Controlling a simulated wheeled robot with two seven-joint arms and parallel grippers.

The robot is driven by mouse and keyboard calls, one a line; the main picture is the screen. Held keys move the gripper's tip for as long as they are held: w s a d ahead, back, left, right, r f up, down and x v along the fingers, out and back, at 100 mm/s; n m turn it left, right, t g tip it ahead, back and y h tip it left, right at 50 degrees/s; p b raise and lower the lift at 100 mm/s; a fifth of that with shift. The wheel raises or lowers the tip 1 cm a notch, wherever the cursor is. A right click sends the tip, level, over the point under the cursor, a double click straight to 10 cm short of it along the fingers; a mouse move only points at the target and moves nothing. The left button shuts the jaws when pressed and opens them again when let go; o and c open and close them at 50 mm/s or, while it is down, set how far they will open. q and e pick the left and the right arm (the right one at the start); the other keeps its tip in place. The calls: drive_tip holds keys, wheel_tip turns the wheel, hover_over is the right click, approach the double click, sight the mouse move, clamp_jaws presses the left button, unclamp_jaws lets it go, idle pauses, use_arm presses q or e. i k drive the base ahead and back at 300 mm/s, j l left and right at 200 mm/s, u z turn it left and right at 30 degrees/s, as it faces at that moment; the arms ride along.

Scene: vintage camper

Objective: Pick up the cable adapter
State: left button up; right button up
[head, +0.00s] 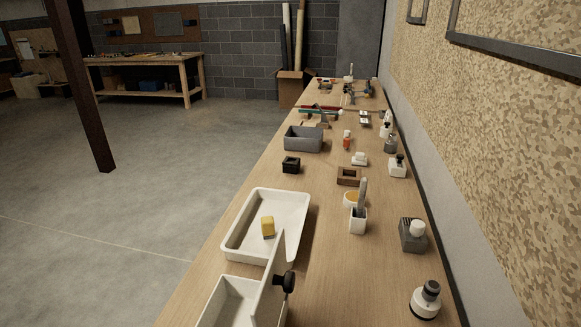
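I cannot tell for certain which object is the cable adapter. Small candidates on the long wooden bench (330,228) are a white piece (360,159) right of centre and a black block-like piece (291,165) near the left edge. A yellow block (268,226) lies in a white tray (233,247) nearer to me. Neither of my grippers shows in the head view.
A white panel with a black knob (284,282) rises beside a second white tray (225,303) in front. A grey bin (303,139), wooden frame (348,176), white holder (358,221) and grey block (413,235) stand on the bench. Open floor (130,220) lies left.

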sight(292, 165)
drive_tip(key=j+u, duration=0.25)
drive_tip(key=j, duration=0.15)
drive_tip(key=i+j+u, duration=0.1)
drive_tip(key=j+u, duration=0.15)
drive_tip(key=i+j+u, duration=0.25)
drive_tip(key=j, duration=0.2)
drive_tip(key=i+j, duration=0.5)
drive_tip(key=j, duration=0.15)
drive_tip(key=i+j+u, duration=0.15)
drive_tip(key=i+j, duration=0.35)
drive_tip(key=i+l+z, duration=0.15)
drive_tip(key=i+z, duration=1.05)
drive_tip(key=i+j+z, duration=0.2)
drive_tip(key=z, duration=0.15)
drive_tip(key=i, duration=0.05)
